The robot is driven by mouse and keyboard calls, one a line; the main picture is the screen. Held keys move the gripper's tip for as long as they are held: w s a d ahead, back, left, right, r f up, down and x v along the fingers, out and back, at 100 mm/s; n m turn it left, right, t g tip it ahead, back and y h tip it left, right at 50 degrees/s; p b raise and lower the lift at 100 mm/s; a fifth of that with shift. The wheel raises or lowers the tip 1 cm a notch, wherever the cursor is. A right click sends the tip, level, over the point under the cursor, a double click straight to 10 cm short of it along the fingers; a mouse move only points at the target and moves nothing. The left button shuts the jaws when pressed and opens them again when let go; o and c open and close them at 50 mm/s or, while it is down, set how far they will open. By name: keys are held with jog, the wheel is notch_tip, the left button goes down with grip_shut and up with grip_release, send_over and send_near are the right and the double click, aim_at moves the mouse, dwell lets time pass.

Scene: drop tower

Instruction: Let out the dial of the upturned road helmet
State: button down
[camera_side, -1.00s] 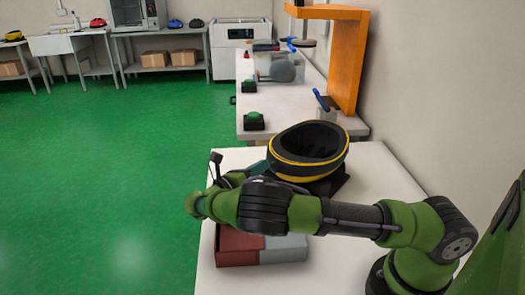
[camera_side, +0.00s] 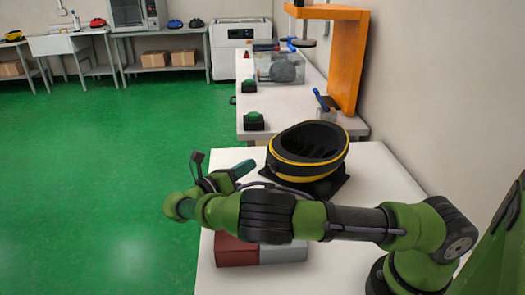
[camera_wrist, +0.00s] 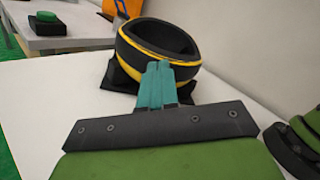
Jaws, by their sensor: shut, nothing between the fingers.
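The upturned road helmet (camera_side: 306,152), black with a yellow stripe, rests open side up on a black stand (camera_side: 325,188) on the white table. The helmet also shows in the wrist view (camera_wrist: 160,48), above the stand (camera_wrist: 122,78). Its dial cannot be made out in either view. My gripper (camera_side: 246,166) has teal fingers, shut and empty, to the left of the helmet and apart from it in the side view. In the wrist view the fingers (camera_wrist: 158,70) overlap the lower front of the helmet.
A red and grey box (camera_side: 284,253) sits under my arm on the white table (camera_side: 380,170). Behind is another table with a green button (camera_side: 253,118) and an orange frame (camera_side: 350,60). The wall is close on the right.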

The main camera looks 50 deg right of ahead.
notch_tip(320, 180, up, 3)
jog(key=m+g+y, duration=0.2)
jog(key=m+g, duration=0.1)
send_near(276, 162)
jog(key=shift+r+x, duration=0.2)
jog(key=shift+x, duration=0.85)
jog(key=shift+r+x, duration=0.25)
jog(key=shift+x, duration=0.75)
jog(key=shift+r+x, duration=0.2)
jog(key=shift+x, duration=0.85)
jog(key=shift+w, duration=0.1)
jog(key=shift+d+f, duration=0.1)
jog(key=shift+f, duration=0.55)
